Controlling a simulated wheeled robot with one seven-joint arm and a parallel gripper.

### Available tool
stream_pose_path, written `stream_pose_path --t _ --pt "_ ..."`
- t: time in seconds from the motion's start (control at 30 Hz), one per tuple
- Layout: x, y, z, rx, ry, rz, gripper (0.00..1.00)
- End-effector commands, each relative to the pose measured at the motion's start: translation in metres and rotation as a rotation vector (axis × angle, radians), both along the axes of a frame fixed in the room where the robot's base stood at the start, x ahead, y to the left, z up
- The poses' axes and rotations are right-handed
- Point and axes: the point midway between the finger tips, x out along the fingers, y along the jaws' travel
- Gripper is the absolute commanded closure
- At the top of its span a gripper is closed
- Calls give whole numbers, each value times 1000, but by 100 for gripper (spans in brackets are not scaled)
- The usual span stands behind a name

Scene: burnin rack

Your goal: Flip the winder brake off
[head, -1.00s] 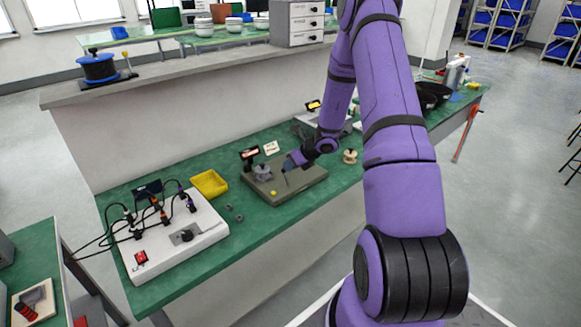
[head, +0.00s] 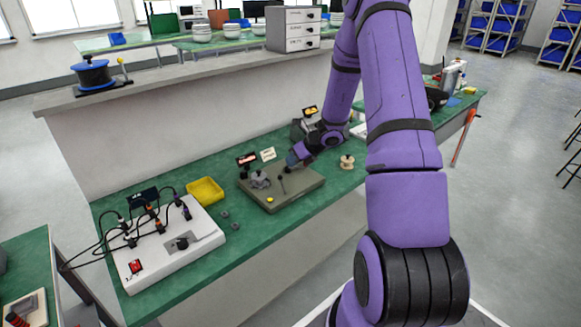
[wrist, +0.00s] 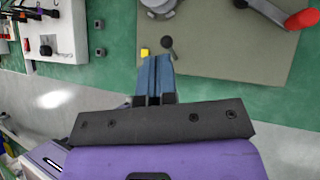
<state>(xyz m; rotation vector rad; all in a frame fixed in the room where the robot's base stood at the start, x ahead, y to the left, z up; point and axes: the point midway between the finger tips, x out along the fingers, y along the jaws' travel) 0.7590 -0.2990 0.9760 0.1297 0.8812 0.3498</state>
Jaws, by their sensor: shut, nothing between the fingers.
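The winder is a flat olive-grey box (head: 310,188) on the green bench, with a grey spindle (head: 260,179), a yellow button (head: 270,199) and a thin upright lever with a dark knob (head: 282,178). In the wrist view the dark knob (wrist: 167,42) is just beyond my fingertips, near the yellow button (wrist: 145,52). A red-handled grey arm (wrist: 300,19) is at that view's upper right. Nothing is labelled as the brake that I can read. My gripper (wrist: 154,62) is shut and empty; in the head view it is behind the lever (head: 292,160).
A yellow bin (head: 205,190) and a white test box with cables (head: 170,245) stand left of the winder. A small spool (head: 347,162) sits to its right.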

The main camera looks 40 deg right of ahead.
Motion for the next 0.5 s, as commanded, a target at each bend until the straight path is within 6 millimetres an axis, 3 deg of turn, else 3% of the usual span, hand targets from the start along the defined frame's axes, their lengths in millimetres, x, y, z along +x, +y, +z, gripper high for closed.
stream_pose_path --t 0.23,0.5 --pt "-16 -19 48 -3 -3 0 100" --pt "-28 -31 80 0 -1 0 100"
